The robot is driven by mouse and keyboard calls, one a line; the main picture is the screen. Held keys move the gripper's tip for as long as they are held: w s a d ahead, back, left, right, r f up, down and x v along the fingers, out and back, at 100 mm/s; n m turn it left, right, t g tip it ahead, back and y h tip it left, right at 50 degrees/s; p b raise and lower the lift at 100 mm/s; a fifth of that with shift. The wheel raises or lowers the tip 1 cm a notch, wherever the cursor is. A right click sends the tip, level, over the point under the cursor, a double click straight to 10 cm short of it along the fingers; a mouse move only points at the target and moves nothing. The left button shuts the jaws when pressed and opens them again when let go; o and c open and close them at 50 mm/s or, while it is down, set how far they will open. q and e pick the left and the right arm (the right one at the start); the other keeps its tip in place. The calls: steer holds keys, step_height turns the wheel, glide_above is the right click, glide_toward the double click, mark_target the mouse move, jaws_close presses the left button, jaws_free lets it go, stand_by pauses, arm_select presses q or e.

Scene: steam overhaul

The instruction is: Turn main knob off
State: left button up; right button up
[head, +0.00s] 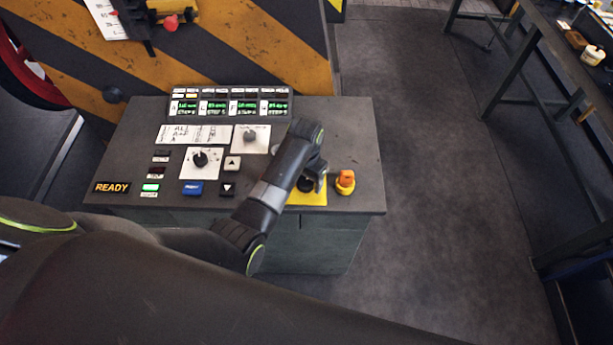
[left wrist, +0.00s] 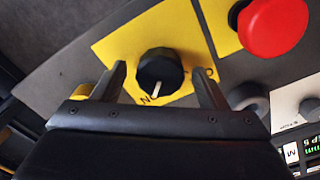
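The main knob (left wrist: 160,73) is black and round, on a yellow plate (left wrist: 120,45) in the left wrist view. Its white pointer line points down the picture, toward a partly hidden label with an "N". Another letter shows to the knob's right. My left gripper (left wrist: 159,80) is open, with one finger on each side of the knob. A gap shows between knob and fingers. In the head view my left gripper (head: 314,174) hangs over the yellow plate (head: 312,197) and hides most of the knob. My right gripper is not in view.
A red mushroom button (left wrist: 274,26) and a grey knob (left wrist: 247,99) are close by in the left wrist view. An orange-and-yellow part (head: 346,181) stands right of the plate on the console (head: 355,130). Clear floor (head: 430,200) lies to the right.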

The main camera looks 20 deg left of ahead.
arm_select(q)
steer(key=c, duration=1)
steer(key=shift+o, duration=0.2)
steer(key=shift+n, duration=0.3)
steer(key=n, duration=0.4)
steer(key=shift+w, duration=0.1)
steer(key=n, duration=0.9)
steer(key=shift+n, duration=2.1)
